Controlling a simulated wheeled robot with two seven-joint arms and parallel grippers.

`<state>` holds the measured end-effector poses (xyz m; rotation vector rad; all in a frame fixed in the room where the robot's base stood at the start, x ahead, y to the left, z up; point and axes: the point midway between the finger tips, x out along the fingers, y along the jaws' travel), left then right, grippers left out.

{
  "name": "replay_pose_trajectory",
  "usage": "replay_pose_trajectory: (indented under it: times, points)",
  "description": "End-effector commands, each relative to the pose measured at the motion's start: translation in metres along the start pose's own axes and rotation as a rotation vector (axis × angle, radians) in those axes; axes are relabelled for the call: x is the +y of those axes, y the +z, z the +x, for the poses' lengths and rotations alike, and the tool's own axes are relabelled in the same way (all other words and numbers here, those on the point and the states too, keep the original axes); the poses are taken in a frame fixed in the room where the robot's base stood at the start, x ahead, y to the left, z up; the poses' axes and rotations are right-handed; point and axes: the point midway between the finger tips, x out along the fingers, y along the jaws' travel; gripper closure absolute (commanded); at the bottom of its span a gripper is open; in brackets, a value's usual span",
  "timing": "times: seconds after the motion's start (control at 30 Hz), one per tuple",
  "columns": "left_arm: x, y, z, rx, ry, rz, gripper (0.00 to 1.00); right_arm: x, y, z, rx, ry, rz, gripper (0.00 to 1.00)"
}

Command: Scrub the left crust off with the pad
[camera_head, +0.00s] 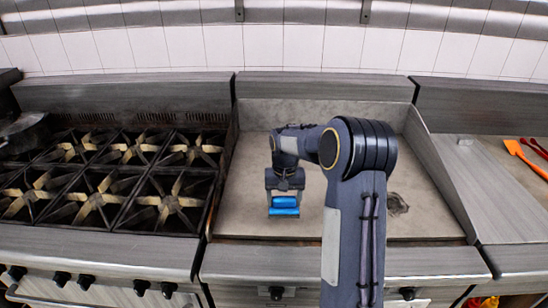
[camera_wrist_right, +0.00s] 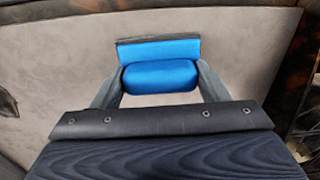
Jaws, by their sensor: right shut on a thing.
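My right gripper (camera_head: 284,193) is shut on a blue pad (camera_head: 284,208) over the left part of the grey griddle plate (camera_head: 250,180). In the right wrist view the pad (camera_wrist_right: 160,76) sits between the two fingers, with a thin dark strip along its far edge. I cannot tell whether the pad touches the plate. A dark crust (camera_head: 397,204) lies on the right part of the plate, beyond my forearm. No left crust shows; the pad, gripper or arm may hide that spot. My left gripper is not in view.
A gas range with several black burner grates (camera_head: 110,175) stands directly left of the griddle. Raised steel walls (camera_head: 440,170) edge the griddle at the right and back. An orange spatula (camera_head: 524,155) lies on the right counter. The plate's middle and back are mostly bare.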

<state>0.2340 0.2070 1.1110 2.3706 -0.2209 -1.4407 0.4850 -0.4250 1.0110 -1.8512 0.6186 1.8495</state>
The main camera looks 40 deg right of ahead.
Motion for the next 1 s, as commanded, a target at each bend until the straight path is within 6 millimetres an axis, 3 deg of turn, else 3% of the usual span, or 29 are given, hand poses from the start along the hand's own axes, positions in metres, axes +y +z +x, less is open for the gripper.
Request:
replay_pose_trajectory:
  times: [0.1, 0.3, 0.87, 1.0]
  points:
    - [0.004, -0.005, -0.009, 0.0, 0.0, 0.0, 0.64, 0.001, 0.001, -0.015, 0.001, -0.001, 0.0, 0.53]
    - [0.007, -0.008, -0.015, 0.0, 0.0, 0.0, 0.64, 0.002, 0.002, -0.025, 0.001, 0.0, -0.001, 0.53]
    - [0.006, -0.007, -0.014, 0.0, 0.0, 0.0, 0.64, 0.001, 0.002, -0.024, 0.0, 0.0, -0.004, 0.53]
    - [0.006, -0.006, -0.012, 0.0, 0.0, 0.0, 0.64, -0.02, 0.011, -0.018, -0.003, -0.001, -0.063, 0.53]
